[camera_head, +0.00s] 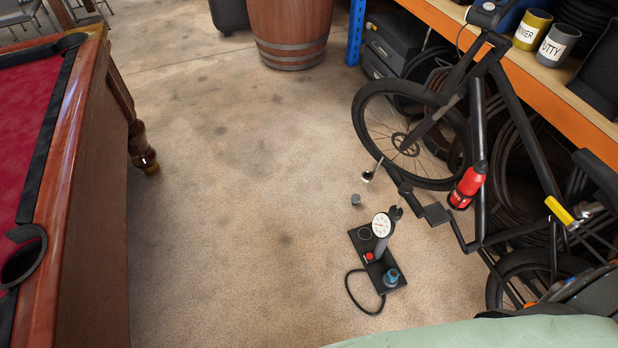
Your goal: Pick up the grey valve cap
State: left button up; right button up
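A small grey cylinder (355,199), which looks like the grey valve cap, stands on the concrete floor. It is just above and left of a black floor pump (391,265) with a round white gauge (382,225). A bicycle (440,210) stands to its right. The cap is apart from the pump base and unobstructed. Neither of my grippers is in view.
A pool table (95,150) stands at the left. A barrel (290,30) is at the back, and an orange-edged shelf (540,72) with cans runs along the right. A small dark-and-white item (368,175) lies above the cap. The middle floor is clear.

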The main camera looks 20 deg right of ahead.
aim_at(355, 198)
jog(key=i+j+z, duration=0.1)
jog(key=i+z, duration=0.15)
jog(key=i, duration=0.25)
jog(key=i+j+z, duration=0.25)
jog(key=i, duration=0.3)
jog(key=i+j+z, duration=0.3)
jog(key=i, duration=0.2)
